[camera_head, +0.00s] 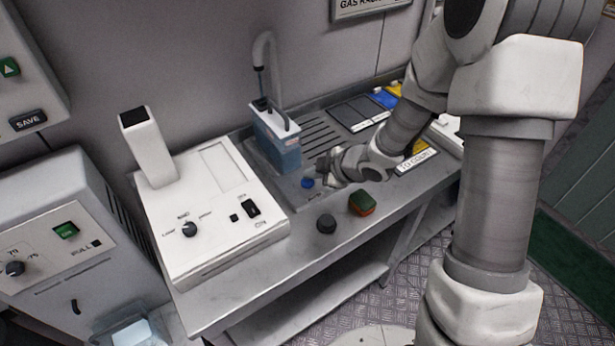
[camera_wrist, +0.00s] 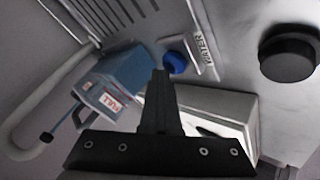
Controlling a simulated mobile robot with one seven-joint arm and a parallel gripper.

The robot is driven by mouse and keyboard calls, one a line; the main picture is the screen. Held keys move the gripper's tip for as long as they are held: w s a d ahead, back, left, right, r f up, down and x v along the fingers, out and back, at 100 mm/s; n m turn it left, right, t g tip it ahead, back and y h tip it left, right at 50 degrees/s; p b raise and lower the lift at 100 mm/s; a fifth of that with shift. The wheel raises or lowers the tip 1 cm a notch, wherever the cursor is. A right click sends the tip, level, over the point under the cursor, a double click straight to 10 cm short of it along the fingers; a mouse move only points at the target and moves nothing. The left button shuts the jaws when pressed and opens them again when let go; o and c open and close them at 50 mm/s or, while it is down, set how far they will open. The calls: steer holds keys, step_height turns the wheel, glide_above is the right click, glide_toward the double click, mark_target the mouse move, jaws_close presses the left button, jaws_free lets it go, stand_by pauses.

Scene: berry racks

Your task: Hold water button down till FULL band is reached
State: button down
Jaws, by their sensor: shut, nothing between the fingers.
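The blue water button (camera_head: 307,183) sits on the metal counter in front of the jug. In the wrist view the button (camera_wrist: 174,62) is beside a label reading WATER (camera_wrist: 203,55). My gripper (camera_head: 325,170) is shut and empty, close to the button on its right in the head view. In the wrist view its fingertips (camera_wrist: 159,74) point near the button; I cannot tell whether they touch it. The bluish jug (camera_head: 275,145) stands upright under a curved spout (camera_head: 262,48). Its FULL label (camera_wrist: 113,104) shows in the wrist view; the water level is unclear.
A slotted drain (camera_head: 318,138) lies behind. Dark, blue and yellow panels (camera_head: 383,98) are at the back right.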

mark_target(312, 182)
steer(key=shift+r, duration=0.1)
steer(key=shift+r+p, duration=0.8)
steer(key=shift+p, duration=0.1)
step_height(312, 182, up, 5)
steer(key=p, duration=0.4)
steer(key=shift+p, duration=0.4)
steer(key=shift+r, duration=0.1)
